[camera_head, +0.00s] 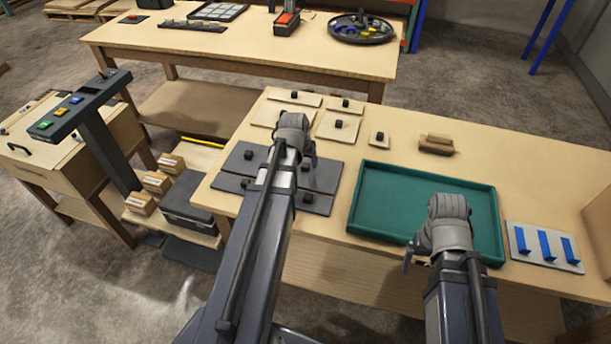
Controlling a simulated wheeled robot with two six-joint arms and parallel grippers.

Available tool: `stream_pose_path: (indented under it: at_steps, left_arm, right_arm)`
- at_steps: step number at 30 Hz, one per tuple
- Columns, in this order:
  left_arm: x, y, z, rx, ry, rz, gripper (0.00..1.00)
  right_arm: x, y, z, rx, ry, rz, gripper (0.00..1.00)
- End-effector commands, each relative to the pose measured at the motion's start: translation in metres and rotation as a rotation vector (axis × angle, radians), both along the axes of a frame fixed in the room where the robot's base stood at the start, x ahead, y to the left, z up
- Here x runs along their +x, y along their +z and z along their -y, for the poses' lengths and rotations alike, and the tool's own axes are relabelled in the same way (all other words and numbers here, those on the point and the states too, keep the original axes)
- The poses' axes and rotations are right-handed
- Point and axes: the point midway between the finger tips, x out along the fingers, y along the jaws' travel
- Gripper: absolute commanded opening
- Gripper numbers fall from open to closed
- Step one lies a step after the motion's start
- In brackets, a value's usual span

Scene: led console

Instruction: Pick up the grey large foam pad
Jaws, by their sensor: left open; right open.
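Several grey foam pads with small black knobs lie at the left end of the near table. A large grey pad (238,160) is at the left of this group, with another grey pad (226,184) in front of it. My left gripper (307,160) is over the right part of the group, and its arm hides part of the pads. It is open, with nothing seen in it. I cannot tell its height above the pads. My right gripper (418,252) is open and empty over the front edge of the green tray.
The green tray (376,219) is empty. Lighter pads (337,126) with knobs lie behind the grey ones. A brown block (436,145) and a plate with blue strips (520,253) are also on the table. A console post (110,150) stands left.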

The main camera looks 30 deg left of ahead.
Motion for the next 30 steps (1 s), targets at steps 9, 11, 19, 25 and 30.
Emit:
stream_pose_path:
  at_steps: [9,11,19,25,30]
  left_arm:
    - [0.009,-0.023,-0.003,0.0,0.0,0.0,0.66]
    - [0.008,-0.022,-0.003,0.0,0.0,0.0,0.66]
    - [0.008,-0.022,-0.002,0.0,0.0,0.0,0.44]
    - [0.008,-0.022,-0.002,0.0,0.0,0.0,0.21]
    - [0.008,-0.022,-0.003,0.0,0.0,0.0,0.02]
  right_arm:
    - [0.0,-0.023,0.0,0.0,0.0,0.0,0.92]
    - [0.0,-0.022,0.0,0.0,0.0,0.0,0.92]
    - [0.0,-0.022,0.0,0.0,0.0,0.0,0.92]
    - [0.0,-0.022,0.0,0.0,0.0,0.0,0.92]
    - [0.0,-0.022,0.0,0.0,0.0,0.0,0.92]
